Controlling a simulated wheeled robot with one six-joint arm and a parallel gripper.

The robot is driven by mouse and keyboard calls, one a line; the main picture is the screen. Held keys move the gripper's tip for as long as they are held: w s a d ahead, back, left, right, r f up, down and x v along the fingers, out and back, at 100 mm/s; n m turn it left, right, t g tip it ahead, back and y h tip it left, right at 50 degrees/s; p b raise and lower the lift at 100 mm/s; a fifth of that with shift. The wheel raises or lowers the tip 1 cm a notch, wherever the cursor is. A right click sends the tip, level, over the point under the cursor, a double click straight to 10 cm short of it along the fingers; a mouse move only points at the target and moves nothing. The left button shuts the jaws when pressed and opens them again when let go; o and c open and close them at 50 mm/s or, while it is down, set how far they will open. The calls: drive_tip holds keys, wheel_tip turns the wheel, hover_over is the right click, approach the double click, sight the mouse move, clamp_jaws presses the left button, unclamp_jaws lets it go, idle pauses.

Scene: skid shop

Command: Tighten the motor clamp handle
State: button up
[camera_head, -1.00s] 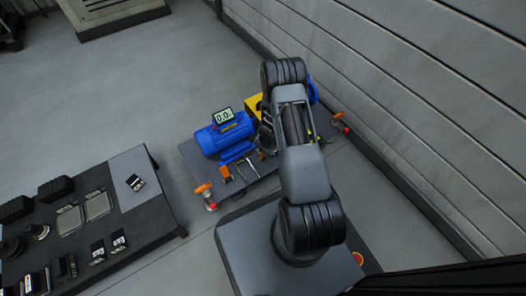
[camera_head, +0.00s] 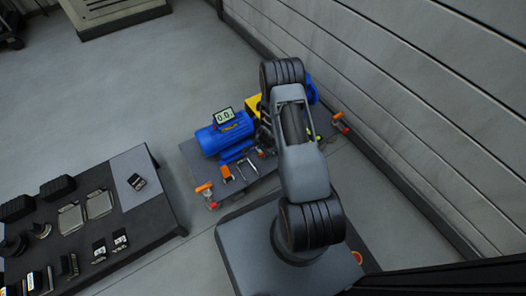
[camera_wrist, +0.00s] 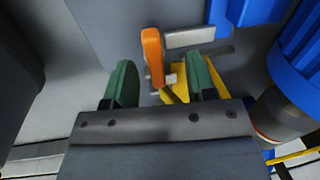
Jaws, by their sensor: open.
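In the wrist view, an orange clamp handle (camera_wrist: 152,55) stands upright on a yellow clamp body (camera_wrist: 180,82), with a grey metal bar beside it. My gripper (camera_wrist: 161,82) is open, its green fingertips apart to the left and right of the handle. The handle appears between or just beyond the fingertips; I cannot tell if either touches it. The blue motor (camera_wrist: 302,55) is at the right edge. In the head view, the motor (camera_head: 225,136) sits on the skid, with an orange handle (camera_head: 226,172) in front. My arm hides my gripper there.
The dark skid (camera_head: 262,176) has orange-handled fittings at its corners (camera_head: 204,188) (camera_head: 338,117). A small display reading 0.0 (camera_head: 224,116) sits above the motor. A dark bench with parts (camera_head: 150,215) stands at left. The ribbed wall (camera_head: 400,90) is close on the right.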

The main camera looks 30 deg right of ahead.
drive_tip(key=shift+r, duration=0.15)
wheel_tip(320, 180, up, 7)
drive_tip(key=p, duration=0.6)
drive_tip(key=shift+s+p, duration=0.1)
drive_tip(key=shift+p, duration=0.2)
drive_tip(key=a+r+n+p, duration=0.25)
drive_tip(key=r+p, duration=0.35)
drive_tip(key=r, duration=0.8)
drive_tip(key=w+a+r+n+t+y+p, duration=0.1)
drive_tip(key=a+r+n+p, duration=0.3)
drive_tip(key=r, duration=1)
drive_tip(key=a+r+n+p, duration=0.1)
drive_tip(key=r+p, duration=0.6)
drive_tip(key=r, duration=0.7)
drive_tip(key=s+a+r+n+p, duration=0.1)
drive_tip(key=s+r+p, duration=0.4)
drive_tip(key=r, duration=0.6)
drive_tip(key=s+a+r+n+p, duration=0.1)
drive_tip(key=s+r+n+p, duration=0.3)
drive_tip(key=r, duration=0.7)
drive_tip(key=s+r+n+h+p, duration=0.1)
drive_tip(key=s+r+n+p, duration=0.2)
drive_tip(key=s+r+p, duration=0.5)
wheel_tip(320, 180, up, 4)
drive_tip(key=shift+a+f+t+p, duration=0.25)
drive_tip(key=shift+a+t+p, duration=0.15)
